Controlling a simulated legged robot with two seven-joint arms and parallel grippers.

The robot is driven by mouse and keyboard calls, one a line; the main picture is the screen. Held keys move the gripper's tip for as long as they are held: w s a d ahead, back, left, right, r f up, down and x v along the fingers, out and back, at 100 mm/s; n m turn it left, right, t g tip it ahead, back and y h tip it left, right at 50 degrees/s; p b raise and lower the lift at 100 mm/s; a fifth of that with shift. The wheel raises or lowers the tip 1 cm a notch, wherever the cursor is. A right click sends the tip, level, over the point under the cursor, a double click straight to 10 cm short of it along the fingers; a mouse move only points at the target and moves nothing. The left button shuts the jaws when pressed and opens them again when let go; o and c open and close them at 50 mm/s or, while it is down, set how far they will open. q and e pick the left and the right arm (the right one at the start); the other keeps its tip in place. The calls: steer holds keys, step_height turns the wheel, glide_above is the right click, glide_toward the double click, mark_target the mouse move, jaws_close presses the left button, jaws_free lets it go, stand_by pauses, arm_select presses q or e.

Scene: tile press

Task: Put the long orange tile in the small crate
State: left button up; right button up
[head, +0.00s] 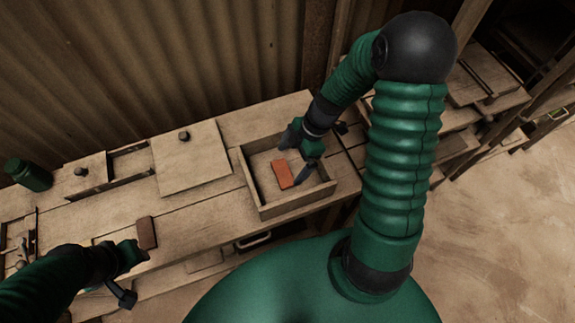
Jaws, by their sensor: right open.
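The orange tile (282,174) lies flat inside a shallow square wooden crate (262,205) at the right part of the bench. My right gripper (293,161) reaches into the crate from the upper right. Its jaws are spread, with one finger beyond the tile and the other close to its right edge; I cannot tell if that finger touches it. My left gripper (133,274) is at the bench's front left with its jaws spread. A brown block (147,232) lies just beyond its upper finger and is not between the fingers.
A flat wooden lid with a dark knob (190,158) lies left of the crate. Further left are a smaller knobbed lid (87,172), an open compartment (130,160) and a green canister (28,175). A corrugated wall (150,60) closes the back.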

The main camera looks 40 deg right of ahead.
steer(key=w+v, duration=0.1)
steer(key=v, duration=0.7)
steer(key=m+h, duration=0.3)
steer(key=m, duration=0.5)
glide_above(291, 180)
arm_select(q)
steer(key=shift+s+a+r, duration=0.1)
steer(key=shift+r, duration=0.05)
arm_select(e)
steer(key=a+m, duration=0.1)
steer(key=m, duration=0.1)
steer(key=a+m+t+h, duration=0.1)
steer(key=a+m, duration=0.1)
steer(key=m, duration=0.1)
steer(key=s+a+m, duration=0.1)
steer(key=m, duration=0.1)
steer(key=shift+s+a+t, duration=0.1)
steer(key=shift+a+t, duration=0.2)
steer(key=shift+a, duration=0.1)
steer(key=shift+d, duration=0.1)
arm_select(q)
steer(key=shift+a, duration=0.1)
arm_select(e)
steer(key=shift+a+r, duration=0.1)
steer(key=shift+a, duration=0.15)
steer(key=shift+d, duration=0.15)
